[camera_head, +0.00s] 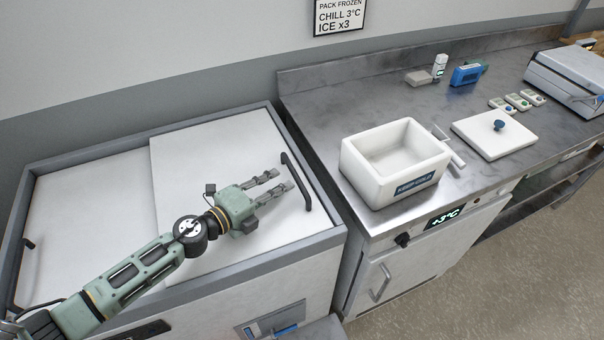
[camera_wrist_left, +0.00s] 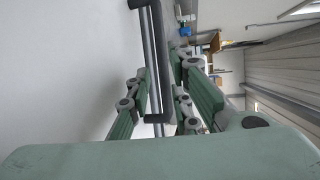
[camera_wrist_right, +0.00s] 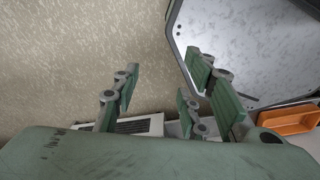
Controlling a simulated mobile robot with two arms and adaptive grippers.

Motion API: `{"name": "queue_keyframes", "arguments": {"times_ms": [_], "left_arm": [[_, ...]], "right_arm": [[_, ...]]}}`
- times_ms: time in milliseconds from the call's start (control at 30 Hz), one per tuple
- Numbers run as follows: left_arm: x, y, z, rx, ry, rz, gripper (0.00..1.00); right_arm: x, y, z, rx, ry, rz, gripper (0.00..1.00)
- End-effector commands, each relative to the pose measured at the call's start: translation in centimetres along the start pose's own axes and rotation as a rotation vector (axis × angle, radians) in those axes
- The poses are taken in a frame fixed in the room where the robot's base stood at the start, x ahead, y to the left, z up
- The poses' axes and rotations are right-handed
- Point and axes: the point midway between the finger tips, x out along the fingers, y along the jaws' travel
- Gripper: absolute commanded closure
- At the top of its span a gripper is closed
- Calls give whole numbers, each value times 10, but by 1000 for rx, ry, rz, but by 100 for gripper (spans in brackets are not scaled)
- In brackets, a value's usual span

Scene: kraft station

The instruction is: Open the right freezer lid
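The right freezer lid (camera_head: 195,150) is a white panel lying flat and shut on the freezer, partly overlapping the left lid (camera_head: 90,215). Its dark bar handle (camera_head: 297,180) stands near the lid's right edge. My left gripper (camera_head: 281,181) is open above the lid, with its fingertips close to the handle. In the left wrist view the handle (camera_wrist_left: 156,60) shows between the open fingers (camera_wrist_left: 165,75); I cannot tell whether they touch it. My right gripper (camera_wrist_right: 165,72) is open and empty in the right wrist view, out of the head view.
A steel counter (camera_head: 320,100) stands right of the freezer. It holds an open white cooler box (camera_head: 365,165), its separate lid (camera_head: 490,140) and a blue device (camera_head: 466,75). In the right wrist view are bare floor (camera_wrist_right: 70,60) and an orange tray (camera_wrist_right: 285,119).

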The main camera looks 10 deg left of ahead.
Motion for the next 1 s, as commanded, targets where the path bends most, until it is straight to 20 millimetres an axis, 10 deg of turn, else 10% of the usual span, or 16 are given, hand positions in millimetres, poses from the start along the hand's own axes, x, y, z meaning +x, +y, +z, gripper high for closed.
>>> {"name": "queue_keyframes", "arguments": {"times_ms": [467,1000], "left_arm": [[67,-2,-1,-3,2,-3,80],[73,-2,-1,-3,1,-2,96]], "right_arm": [[-8,-22,20,5,-30,-25,60],[-7,-10,9,1,-12,-12,60]]}}
